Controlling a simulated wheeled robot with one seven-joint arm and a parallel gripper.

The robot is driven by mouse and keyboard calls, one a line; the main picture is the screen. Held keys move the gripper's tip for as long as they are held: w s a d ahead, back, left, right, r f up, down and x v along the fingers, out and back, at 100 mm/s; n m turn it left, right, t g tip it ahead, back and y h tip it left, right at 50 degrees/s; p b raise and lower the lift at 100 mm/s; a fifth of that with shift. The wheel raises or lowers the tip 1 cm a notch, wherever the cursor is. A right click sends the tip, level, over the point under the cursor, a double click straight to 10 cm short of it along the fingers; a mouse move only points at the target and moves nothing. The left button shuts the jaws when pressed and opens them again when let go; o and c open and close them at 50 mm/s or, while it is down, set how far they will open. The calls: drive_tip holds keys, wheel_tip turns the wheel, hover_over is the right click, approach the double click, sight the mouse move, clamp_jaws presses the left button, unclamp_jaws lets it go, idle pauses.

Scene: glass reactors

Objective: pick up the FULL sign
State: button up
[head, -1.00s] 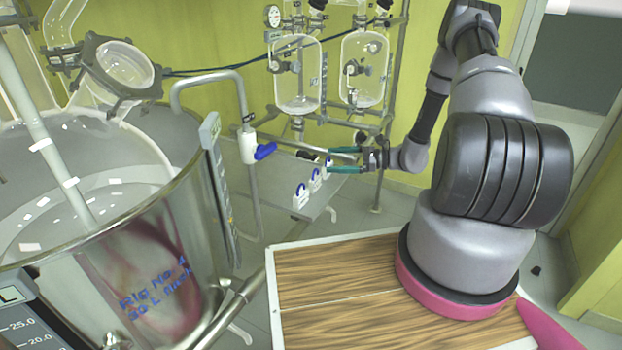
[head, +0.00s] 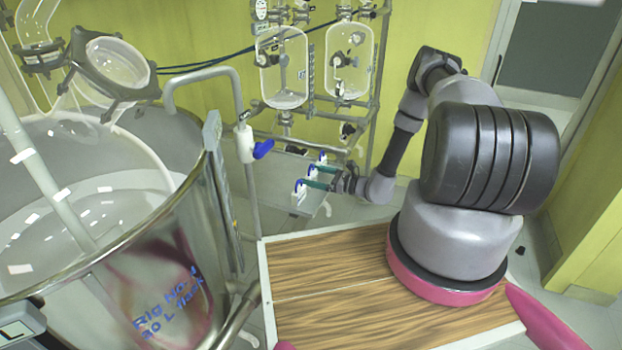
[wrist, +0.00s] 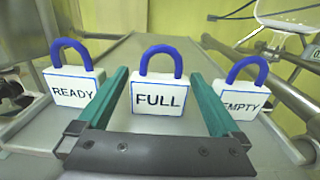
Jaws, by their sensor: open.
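The FULL sign (wrist: 158,97) is a white block with black letters, a blue border and a blue arched handle. It stands upright on a grey shelf (wrist: 165,52), in the middle of a row of signs. In the wrist view my gripper (wrist: 159,76) is open, with one green finger on each side of the FULL sign and a gap at both sides. I cannot tell how far the fingertips reach past its face. In the head view my gripper (head: 312,178) is at the signs, and the middle sign is partly hidden by the fingers.
The READY sign (wrist: 73,86) stands just left of my gripper and the EMPTY sign (wrist: 238,94) just right. Metal rails (wrist: 262,80) run along the shelf's right. A large steel vessel (head: 130,270) and a pipe with a blue-handled valve (head: 246,145) stand left of the shelf.

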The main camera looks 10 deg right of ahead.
drive_tip(key=x, duration=0.4)
drive_tip(key=c, duration=1.2)
drive_tip(key=shift+r, duration=0.1)
